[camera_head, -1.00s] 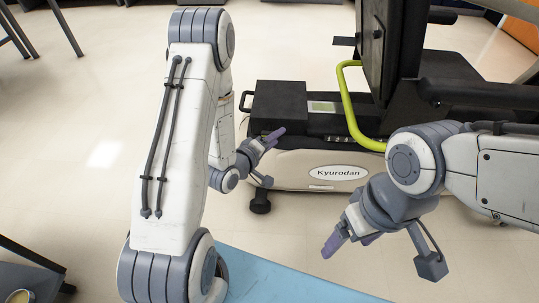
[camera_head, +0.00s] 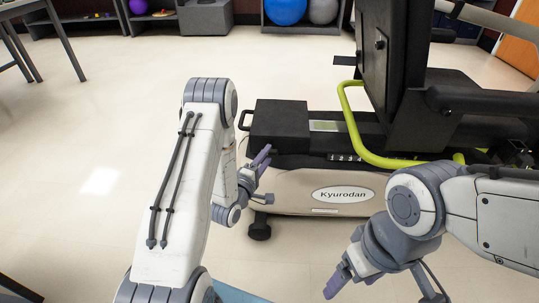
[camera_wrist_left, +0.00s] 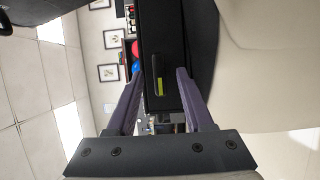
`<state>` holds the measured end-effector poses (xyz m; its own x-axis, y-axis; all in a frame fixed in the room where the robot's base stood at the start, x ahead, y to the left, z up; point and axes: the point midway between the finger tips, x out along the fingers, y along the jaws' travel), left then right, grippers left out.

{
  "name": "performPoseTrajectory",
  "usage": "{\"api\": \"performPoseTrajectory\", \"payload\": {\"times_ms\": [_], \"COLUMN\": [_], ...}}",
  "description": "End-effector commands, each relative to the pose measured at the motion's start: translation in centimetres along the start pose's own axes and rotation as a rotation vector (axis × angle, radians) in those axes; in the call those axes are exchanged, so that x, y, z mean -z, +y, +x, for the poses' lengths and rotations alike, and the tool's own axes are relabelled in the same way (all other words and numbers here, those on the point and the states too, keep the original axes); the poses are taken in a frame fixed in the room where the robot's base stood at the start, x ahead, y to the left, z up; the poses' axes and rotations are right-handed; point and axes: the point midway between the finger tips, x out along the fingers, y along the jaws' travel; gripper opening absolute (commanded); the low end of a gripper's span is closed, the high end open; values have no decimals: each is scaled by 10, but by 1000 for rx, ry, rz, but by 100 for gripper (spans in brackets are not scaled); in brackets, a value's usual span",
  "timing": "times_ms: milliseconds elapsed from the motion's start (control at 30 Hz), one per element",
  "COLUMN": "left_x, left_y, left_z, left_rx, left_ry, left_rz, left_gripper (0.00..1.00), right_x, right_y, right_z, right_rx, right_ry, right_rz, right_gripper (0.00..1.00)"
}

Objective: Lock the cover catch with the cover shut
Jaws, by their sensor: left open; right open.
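The recumbent stepper (camera_head: 320,192) stands ahead, cream with a black top. A black box-like part (camera_head: 278,124), seemingly the cover, sits flat at its left end; I see no open gap there. My left gripper (camera_head: 263,158) is in front of this end, open and empty. In the left wrist view my left gripper (camera_wrist_left: 157,75) has its fingers apart on either side of a black panel (camera_wrist_left: 161,40). A slot with a yellow-green mark (camera_wrist_left: 159,85), possibly the catch, shows between them; contact cannot be told. My right gripper (camera_head: 338,283) is low in front of the stepper, open and empty.
A yellow-green handle bar (camera_head: 347,110) rises beside the black seat back (camera_head: 390,75). A black side handle (camera_head: 243,118) juts from the stepper's left end. A blue surface (camera_head: 238,294) lies at the bottom edge.

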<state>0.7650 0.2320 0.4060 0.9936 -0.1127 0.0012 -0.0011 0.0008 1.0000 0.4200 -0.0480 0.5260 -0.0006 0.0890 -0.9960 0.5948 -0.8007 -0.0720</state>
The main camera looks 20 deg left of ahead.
Motion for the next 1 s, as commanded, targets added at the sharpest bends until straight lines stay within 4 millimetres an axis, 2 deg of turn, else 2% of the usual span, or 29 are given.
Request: {"api": "performPoseTrajectory", "payload": {"times_ms": [100,200,533,567,600,667,700,1000], "left_x": [0,0,0,0,0,0,0,0], "left_y": [-2,-1,0,0,0,0,0,1], "left_z": [16,23,26,26,26,26,26,26], "left_rx": [-3,-1,2,2,2,2,2,8], "left_ry": [-2,-1,0,0,0,0,0,1], "left_rz": [2,1,0,0,0,0,0,16], "left_gripper": [52,52,52,44,29,6,0,0], "right_x": [0,0,0,0,0,0,0,0], "right_y": [1,1,1,1,1,1,1,0], "right_z": [8,10,10,10,10,10,10,6], "right_rx": [0,0,0,0,0,0,0,0], "right_ry": [0,1,1,1,1,1,1,1], "right_rz": [0,0,0,0,0,0,0,0], "right_gripper": [82,82,82,82,82,82,82,82]}}
